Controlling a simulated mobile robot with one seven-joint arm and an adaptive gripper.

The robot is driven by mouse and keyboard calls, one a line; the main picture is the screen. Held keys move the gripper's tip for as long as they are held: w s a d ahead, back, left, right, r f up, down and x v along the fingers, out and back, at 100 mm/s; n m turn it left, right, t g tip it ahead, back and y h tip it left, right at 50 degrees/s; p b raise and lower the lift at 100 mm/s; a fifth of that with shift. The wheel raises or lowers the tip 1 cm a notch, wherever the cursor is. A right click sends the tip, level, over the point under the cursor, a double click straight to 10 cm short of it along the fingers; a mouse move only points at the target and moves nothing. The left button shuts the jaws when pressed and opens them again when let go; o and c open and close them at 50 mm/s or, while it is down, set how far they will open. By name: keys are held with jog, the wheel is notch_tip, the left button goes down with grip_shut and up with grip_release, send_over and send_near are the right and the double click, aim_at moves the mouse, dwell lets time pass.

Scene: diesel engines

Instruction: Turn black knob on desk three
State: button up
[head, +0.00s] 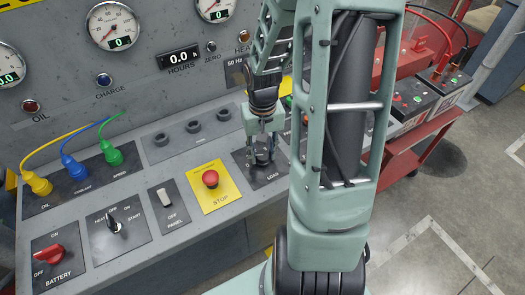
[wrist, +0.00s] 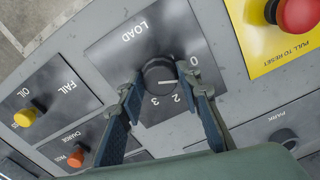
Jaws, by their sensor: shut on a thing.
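The black knob (head: 263,157) sits on the dark LOAD plate (head: 248,180) of the desk, partly hidden by my fingers in the head view. My gripper (head: 262,144) points down over it with a finger on each side. In the wrist view, the knob (wrist: 160,74) lies between the fingertips of my gripper (wrist: 160,76), which is shut on it. A white pointer line on the knob runs toward the right finger. The marks 0, 2 and 3 show around it; the spot between 0 and 2 is covered by that finger.
A red stop button (head: 210,179) on a yellow plate stands left of the knob. Gauges (head: 112,26) line the upright panel behind.

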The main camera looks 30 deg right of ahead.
aim_at(262, 155)
jog(key=shift+n+p, duration=0.3)
jog(key=shift+n, duration=1.2)
jog(key=o, duration=1.2)
jog(key=shift+c, duration=0.2)
notch_tip(262, 155, up, 12)
